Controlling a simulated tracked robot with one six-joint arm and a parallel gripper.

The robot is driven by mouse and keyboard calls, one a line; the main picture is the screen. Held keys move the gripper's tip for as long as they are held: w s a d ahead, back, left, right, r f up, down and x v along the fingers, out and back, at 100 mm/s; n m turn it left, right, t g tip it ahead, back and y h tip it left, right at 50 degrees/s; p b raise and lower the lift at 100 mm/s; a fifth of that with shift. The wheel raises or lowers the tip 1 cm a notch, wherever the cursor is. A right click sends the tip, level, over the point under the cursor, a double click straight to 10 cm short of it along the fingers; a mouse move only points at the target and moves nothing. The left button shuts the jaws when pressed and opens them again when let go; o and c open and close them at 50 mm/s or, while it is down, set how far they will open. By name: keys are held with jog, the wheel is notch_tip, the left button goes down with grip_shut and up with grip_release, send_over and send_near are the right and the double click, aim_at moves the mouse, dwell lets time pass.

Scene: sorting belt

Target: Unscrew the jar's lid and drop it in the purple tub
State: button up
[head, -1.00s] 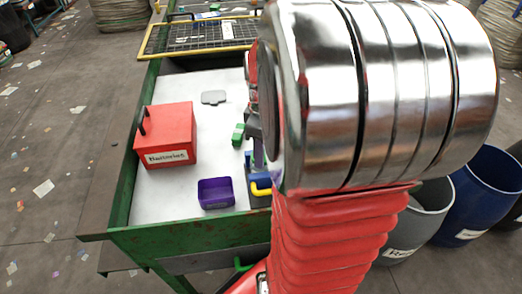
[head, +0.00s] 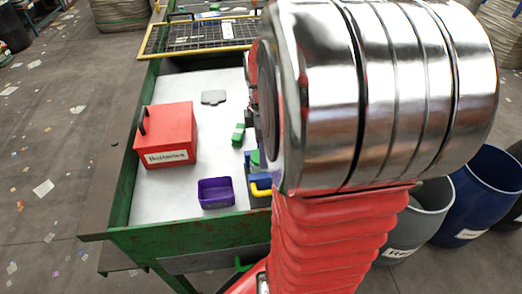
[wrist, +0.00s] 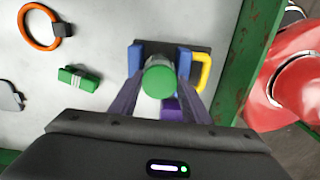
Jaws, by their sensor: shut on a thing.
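The jar's green lid (wrist: 158,82) is between the two dark fingers of my gripper (wrist: 160,88) in the wrist view, and my gripper is shut on it. In the head view the lid (head: 254,157) shows beside my arm, above a holder with blue jaws and a yellow handle (head: 260,191). The holder's blue jaws (wrist: 184,60) stand on either side of the lid in the wrist view. The jar's body is hidden, so I cannot tell whether the lid is still on it. The purple tub (head: 215,193) stands left of the holder; a sliver (wrist: 170,104) shows below the lid.
A red battery box (head: 165,135) stands at the left of the white table. A green block (head: 238,133), a grey flat piece (head: 213,97) and an orange ring (wrist: 40,27) lie on it. My arm covers the right side. Bins (head: 420,220) stand at right.

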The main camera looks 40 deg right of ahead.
jog(key=shift+s+f, duration=0.15)
jog(key=shift+s, duration=0.05)
jog(key=o, duration=1.1)
jog(key=shift+w, duration=0.1)
jog(key=shift+r, duration=2.65)
jog(key=shift+m, duration=0.3)
